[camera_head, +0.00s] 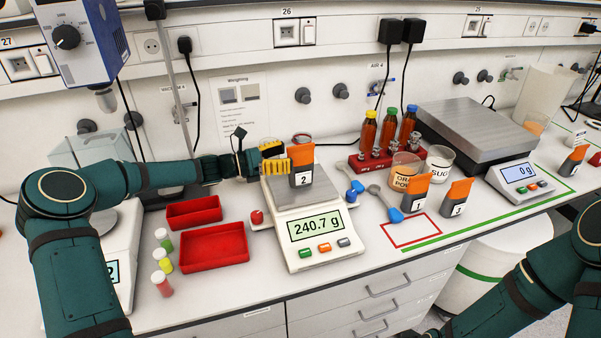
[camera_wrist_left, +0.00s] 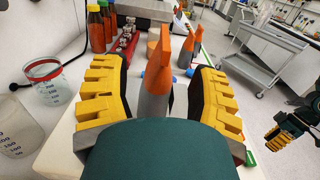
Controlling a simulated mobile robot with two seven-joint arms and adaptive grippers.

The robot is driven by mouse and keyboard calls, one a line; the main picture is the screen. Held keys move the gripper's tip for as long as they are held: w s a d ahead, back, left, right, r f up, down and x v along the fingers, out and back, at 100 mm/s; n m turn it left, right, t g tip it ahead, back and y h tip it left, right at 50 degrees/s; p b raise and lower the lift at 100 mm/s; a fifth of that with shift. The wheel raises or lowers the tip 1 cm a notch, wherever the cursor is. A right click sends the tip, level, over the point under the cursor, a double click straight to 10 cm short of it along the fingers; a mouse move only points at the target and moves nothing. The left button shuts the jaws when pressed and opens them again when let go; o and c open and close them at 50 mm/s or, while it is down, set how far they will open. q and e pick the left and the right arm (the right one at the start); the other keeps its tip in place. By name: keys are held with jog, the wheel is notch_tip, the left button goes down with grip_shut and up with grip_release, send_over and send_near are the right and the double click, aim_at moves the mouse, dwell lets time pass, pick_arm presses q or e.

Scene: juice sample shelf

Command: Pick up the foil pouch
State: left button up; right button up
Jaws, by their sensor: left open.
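A grey foil pouch with an orange top and a label "2" (camera_head: 301,178) stands upright on the pan of the small balance (camera_head: 322,264), whose display reads 240.7 g. My left gripper (camera_head: 275,158) is open at the pouch's left side in the head view. In the left wrist view the pouch (camera_wrist_left: 154,95) stands between the two spread yellow fingers of my left gripper (camera_wrist_left: 158,98), with a gap to each side. Similar pouches "1" (camera_head: 416,196) and "3" (camera_head: 456,199) stand to the right. My right gripper (camera_wrist_left: 287,132) shows at the right edge of the wrist view.
Red trays (camera_head: 214,247) and small capped vials (camera_head: 163,258) lie left of the balance. A red rack (camera_head: 372,162) with bottles stands behind right. Blue-handled scoops (camera_head: 385,204) lie beside the balance. A larger scale (camera_head: 480,132) stands at right.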

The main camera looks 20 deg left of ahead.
aim_at(301, 156)
pick_arm(q)
jog(key=x, duration=0.4)
jog(key=shift+s+f, duration=0.1)
jog(key=shift+f, duration=0.3)
jog(key=shift+w+d, duration=0.25)
jog(key=shift+d, duration=0.2)
jog(key=shift+c, duration=0.4)
grip_shut()
